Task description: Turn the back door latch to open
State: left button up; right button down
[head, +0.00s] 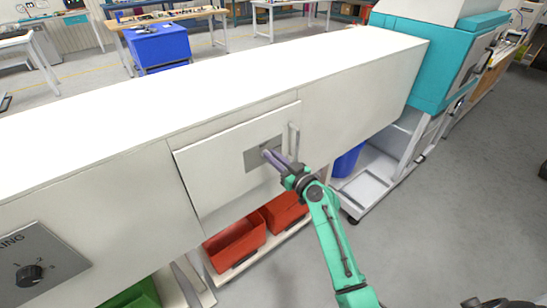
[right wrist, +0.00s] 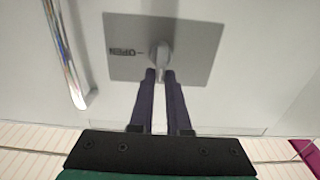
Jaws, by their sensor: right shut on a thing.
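The back door (head: 212,168) is a white panel on the side of a long white cabinet, and it looks closed. A grey latch plate (head: 254,160) sits near its right edge. In the right wrist view the plate (right wrist: 125,40) carries the word OPEN, upside down, with a short mark beside it. The grey latch knob (right wrist: 160,52) is at the plate's middle. My right gripper (right wrist: 160,73) is shut on the knob, its two dark fingers on either side. In the head view the gripper (head: 267,153) hides the knob. My left gripper is not in view.
A pale door handle (head: 293,140) stands just right of my right gripper. Red bins (head: 236,245) sit below the door, and a blue bin (head: 348,160) stands to the right. A control panel with a black knob (head: 29,275) is at lower left. Grey floor lies open at right.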

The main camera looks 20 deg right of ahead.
jog(key=m, duration=0.2)
jog(key=m+b, duration=0.1)
jog(key=m, duration=0.1)
jog(key=shift+w+d+f, duration=0.15)
jog(key=shift+d, duration=0.15)
jog(key=m, duration=0.4)
jog(key=shift+w+d+f+m, duration=0.1)
jog(key=shift+d+f+m, duration=0.05)
jog(key=shift+d+m, duration=0.15)
jog(key=m, duration=0.4)
jog(key=shift+w+d+f, duration=0.1)
jog(key=shift+d+f, duration=0.1)
jog(key=shift+f, duration=0.1)
jog(key=m, duration=0.5)
jog(key=shift+f, duration=0.4)
jog(key=c, duration=0.9)
grip_release()
